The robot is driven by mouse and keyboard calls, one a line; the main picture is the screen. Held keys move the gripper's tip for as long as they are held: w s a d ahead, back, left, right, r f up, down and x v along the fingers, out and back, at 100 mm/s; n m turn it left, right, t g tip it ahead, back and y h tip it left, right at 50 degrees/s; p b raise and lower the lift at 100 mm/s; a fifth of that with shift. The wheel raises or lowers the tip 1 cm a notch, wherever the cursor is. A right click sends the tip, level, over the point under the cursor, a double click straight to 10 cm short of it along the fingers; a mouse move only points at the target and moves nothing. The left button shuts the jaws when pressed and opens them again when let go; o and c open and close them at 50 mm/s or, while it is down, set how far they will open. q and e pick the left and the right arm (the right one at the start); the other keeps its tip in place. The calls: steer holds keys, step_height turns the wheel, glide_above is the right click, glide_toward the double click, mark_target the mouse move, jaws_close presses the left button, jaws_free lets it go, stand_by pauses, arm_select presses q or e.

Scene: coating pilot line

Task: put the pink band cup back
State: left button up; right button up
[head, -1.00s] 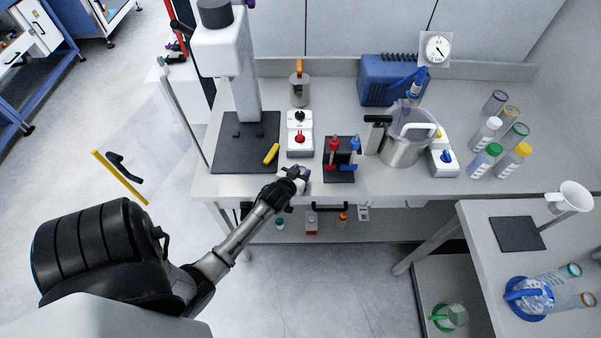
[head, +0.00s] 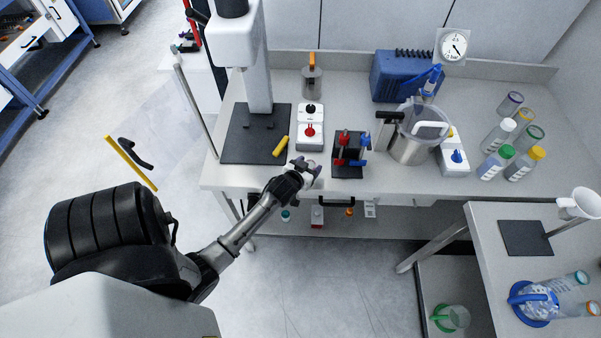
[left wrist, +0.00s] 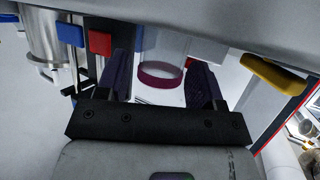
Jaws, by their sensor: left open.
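The pink band cup (left wrist: 160,75) shows in the left wrist view as a clear cup with a dark pink band near one rim. It lies between and just beyond the two dark fingers of my left gripper (left wrist: 165,88), which is open. In the head view my left gripper (head: 306,166) is at the front edge of the bench, below the white switch box, and I cannot make out the cup there. I cannot tell whether the fingers touch the cup. My right gripper is not in view.
A black stand with red and blue clamps (head: 347,153) is close right of the gripper. A yellow handle (head: 281,146) and the white switch box (head: 310,130) are close by. A steel pot (head: 408,148) and several bottles stand further right on the bench (head: 380,184).

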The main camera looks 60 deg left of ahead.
arm_select(q)
steer(key=v, duration=1.1)
steer(key=s+d+r+m+g+h, duration=0.1)
steer(key=s+d+m+g+h, duration=0.2)
steer(key=d, duration=0.8)
steer(key=s+d+r+m+g+h, duration=0.1)
steer(key=s+d+m+g+h, duration=0.3)
steer(key=s+d, duration=0.4)
steer(key=d+m+g, duration=0.1)
steer(key=d, duration=0.2)
steer(key=shift+s, duration=0.25)
